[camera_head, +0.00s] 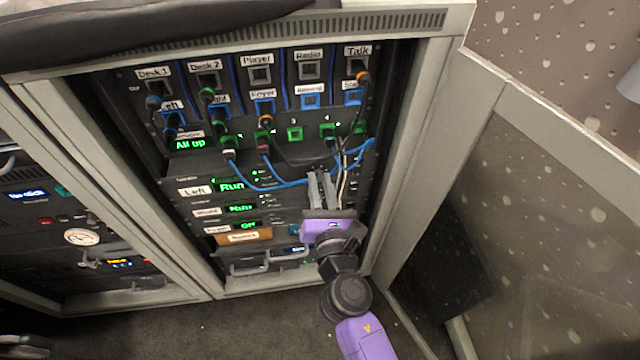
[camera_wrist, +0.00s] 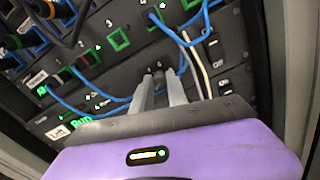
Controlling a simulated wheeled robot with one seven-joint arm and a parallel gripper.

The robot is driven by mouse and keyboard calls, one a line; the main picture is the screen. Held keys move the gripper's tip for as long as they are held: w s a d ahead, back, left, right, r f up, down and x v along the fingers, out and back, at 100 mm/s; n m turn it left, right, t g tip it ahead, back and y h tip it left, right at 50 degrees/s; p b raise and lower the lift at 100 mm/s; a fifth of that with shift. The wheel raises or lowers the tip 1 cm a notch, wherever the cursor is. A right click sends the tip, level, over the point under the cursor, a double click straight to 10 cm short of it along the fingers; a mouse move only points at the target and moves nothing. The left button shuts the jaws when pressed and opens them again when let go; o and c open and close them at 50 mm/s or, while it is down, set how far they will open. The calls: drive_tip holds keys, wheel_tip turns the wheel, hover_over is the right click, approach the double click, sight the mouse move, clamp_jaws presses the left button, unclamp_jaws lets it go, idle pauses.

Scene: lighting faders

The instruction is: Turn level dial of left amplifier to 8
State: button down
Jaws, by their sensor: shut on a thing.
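The left amplifier is the dark rack unit with the white "Left" label (camera_head: 194,190) and a green "Run" display (camera_head: 230,186). In the wrist view the label (camera_wrist: 60,132) and part of the display (camera_wrist: 82,124) show at lower left. My gripper (camera_head: 322,180) reaches the right part of this unit. Its grey fingers (camera_wrist: 162,84) are shut on the level dial, which is dark and mostly hidden between them. Small scale marks show just above the fingertips. The dial's pointer and setting cannot be read.
Blue cables (camera_head: 290,184) droop across the panel just above my gripper, and pale cables (camera_head: 343,180) hang close on its right. A patch panel with green sockets (camera_head: 295,133) is above. The rack's right post (camera_head: 400,150) and open door (camera_head: 530,190) stand to the right.

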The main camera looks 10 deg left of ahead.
drive_tip(key=m+b, duration=0.1)
drive_tip(key=m, duration=0.4)
drive_tip(key=shift+f+m, duration=0.1)
drive_tip(key=shift+m, duration=0.2)
drive_tip(key=m+b, duration=0.2)
drive_tip(key=m, duration=0.3)
drive_tip(key=shift+d+f+m, duration=0.1)
drive_tip(key=shift+m, duration=0.2)
drive_tip(key=m+b, duration=0.2)
drive_tip(key=m, duration=0.2)
drive_tip(key=m+b, duration=0.3)
drive_tip(key=m, duration=0.2)
drive_tip(key=shift+f+m, duration=0.15)
drive_tip(key=shift+m, duration=0.25)
drive_tip(key=m+b, duration=0.2)
drive_tip(key=m, duration=0.2)
drive_tip(key=shift+m+b, duration=0.3)
drive_tip(key=shift+b, duration=0.1)
drive_tip(key=m+b, duration=0.4)
drive_tip(key=m, duration=0.6)
drive_tip(key=shift+b, duration=0.35)
drive_tip(key=shift+m+b, duration=0.75)
drive_tip(key=shift+m, duration=1.45)
